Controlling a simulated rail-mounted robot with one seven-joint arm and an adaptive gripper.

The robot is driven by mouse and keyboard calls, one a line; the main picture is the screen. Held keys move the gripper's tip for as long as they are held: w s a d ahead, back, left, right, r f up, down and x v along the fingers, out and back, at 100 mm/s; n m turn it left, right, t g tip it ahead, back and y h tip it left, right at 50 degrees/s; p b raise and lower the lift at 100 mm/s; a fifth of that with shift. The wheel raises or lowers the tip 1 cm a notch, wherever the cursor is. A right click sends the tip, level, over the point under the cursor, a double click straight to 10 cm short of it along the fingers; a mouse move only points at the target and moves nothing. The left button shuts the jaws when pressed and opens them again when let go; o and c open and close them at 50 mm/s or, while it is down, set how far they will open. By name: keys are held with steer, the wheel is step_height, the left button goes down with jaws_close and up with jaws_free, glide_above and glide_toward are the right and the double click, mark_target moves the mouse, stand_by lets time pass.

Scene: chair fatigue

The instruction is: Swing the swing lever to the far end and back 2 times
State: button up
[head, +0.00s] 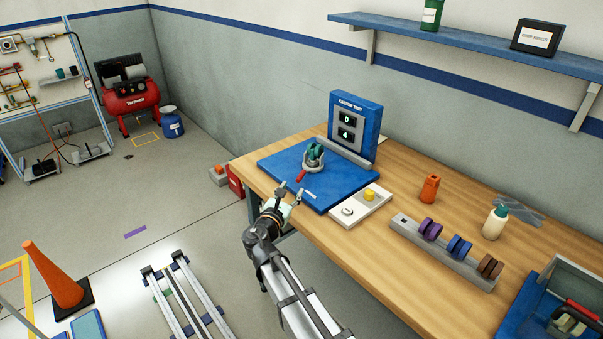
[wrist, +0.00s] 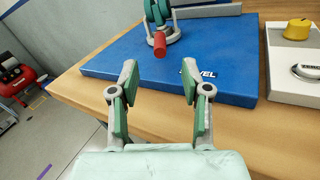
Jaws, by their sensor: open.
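The swing lever shows a red grip (head: 301,175) at the front of a grey and green pivot (head: 314,155) on a blue base plate (head: 330,194). In the wrist view the red grip (wrist: 160,44) points toward me, below the pivot (wrist: 158,12). A blue upright panel (head: 369,124) behind it has two displays that appear to read 0 and 4. My gripper (head: 290,190) is open and empty at the table's left front edge, short of the lever. In the wrist view its fingers (wrist: 158,85) are spread apart, with the red grip beyond them and not touched.
The plate's front is clear.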

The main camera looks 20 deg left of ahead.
mark_target(301, 173)
steer(key=w+p, duration=0.2)
steer(key=w, duration=0.7)
steer(key=shift+w+a, duration=0.15)
steer(key=shift+w, duration=0.15)
jaws_close()
